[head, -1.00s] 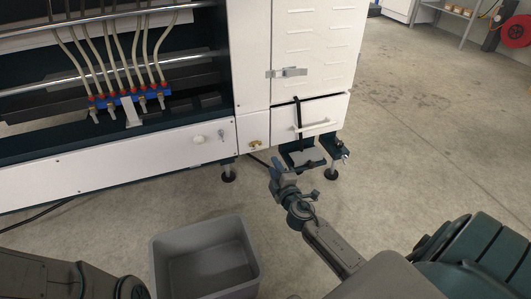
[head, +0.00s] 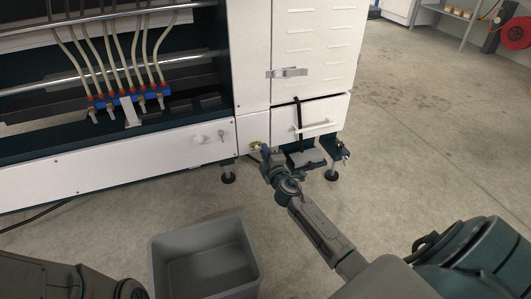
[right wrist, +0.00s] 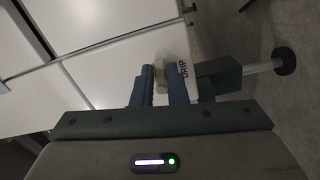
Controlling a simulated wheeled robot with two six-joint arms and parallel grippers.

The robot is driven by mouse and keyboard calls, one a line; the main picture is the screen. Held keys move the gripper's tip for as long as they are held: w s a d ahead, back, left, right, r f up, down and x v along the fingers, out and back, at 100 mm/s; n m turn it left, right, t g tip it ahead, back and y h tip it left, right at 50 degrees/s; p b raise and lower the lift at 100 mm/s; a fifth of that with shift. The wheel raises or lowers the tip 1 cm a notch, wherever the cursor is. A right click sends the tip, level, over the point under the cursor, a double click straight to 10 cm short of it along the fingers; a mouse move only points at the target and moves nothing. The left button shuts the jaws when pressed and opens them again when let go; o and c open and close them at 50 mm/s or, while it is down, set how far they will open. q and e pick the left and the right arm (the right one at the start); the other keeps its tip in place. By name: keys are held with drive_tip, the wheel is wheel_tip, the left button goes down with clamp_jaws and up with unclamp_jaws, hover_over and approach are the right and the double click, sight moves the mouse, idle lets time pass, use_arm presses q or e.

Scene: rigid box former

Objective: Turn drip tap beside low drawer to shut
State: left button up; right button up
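The drip tap (head: 254,146) is a small brass fitting on the white machine panel, left of the low drawer (head: 318,122). In the right wrist view its brass knob (right wrist: 160,74) lies between my two fingertips, beside a label reading DRIP (right wrist: 183,71). My right gripper (head: 263,151) is at the tap, its fingers (right wrist: 161,84) on either side of the knob with little or no gap. I cannot tell whether they press on it. In the head view the gripper partly covers the tap. My left gripper is not in view.
A grey open bin (head: 205,262) stands on the floor in front of the machine. A black strap (head: 298,117) crosses the drawer front. The floor to the right is clear.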

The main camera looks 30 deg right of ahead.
clamp_jaws()
drive_tip(key=shift+f, duration=0.1)
drive_tip(key=shift+w+a+f+m+b, duration=0.1)
drive_tip(key=shift+a+f+m+b, duration=0.25)
drive_tip(key=shift+m+b, duration=1.85)
drive_tip(key=shift+w+a+f+m+b, duration=0.1)
drive_tip(key=shift+a+f+m+b, duration=0.2)
drive_tip(key=shift+m+b, duration=1.85)
drive_tip(key=shift+w+a+f+m+b, duration=0.15)
drive_tip(key=shift+a+m+b, duration=0.5)
drive_tip(key=shift+m, duration=2.8)
drive_tip(key=shift+s+d, duration=0.1)
drive_tip(key=shift+d, duration=0.1)
drive_tip(key=o, duration=0.5)
unclamp_jaws()
